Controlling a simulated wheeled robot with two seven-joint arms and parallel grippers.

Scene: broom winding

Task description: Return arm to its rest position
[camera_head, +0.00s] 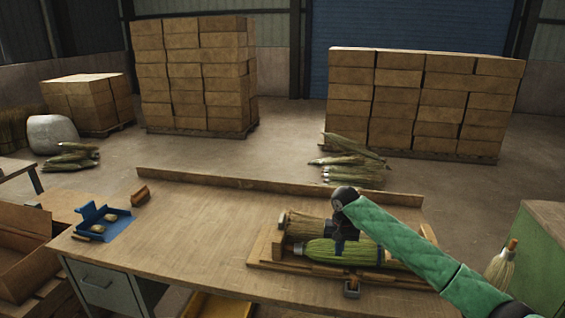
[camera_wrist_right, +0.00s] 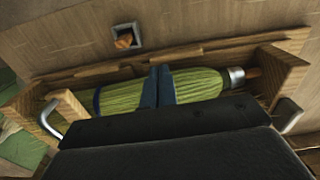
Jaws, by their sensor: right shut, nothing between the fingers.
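My right arm, in a green sleeve, comes in from the right in the head view. Its gripper (camera_head: 341,244) points down over the wooden cradle (camera_head: 262,250) on the workbench. In the right wrist view the two dark blue fingers (camera_wrist_right: 157,88) are together, with nothing between them, over the middle of a green-bristled broom (camera_wrist_right: 205,86). I cannot tell whether they touch it. This broom (camera_head: 318,250) lies sideways in the cradle, with a metal collar at one end. A tan broom (camera_head: 304,225) lies behind it, partly hidden by my arm. My left gripper is not in view.
The workbench (camera_head: 210,220) is bare left of the cradle. A blue tray (camera_head: 118,226) and a small brown block (camera_head: 141,195) sit at its left end. A small square holder (camera_head: 352,289) is at the front edge. A green cabinet (camera_head: 545,245) stands right.

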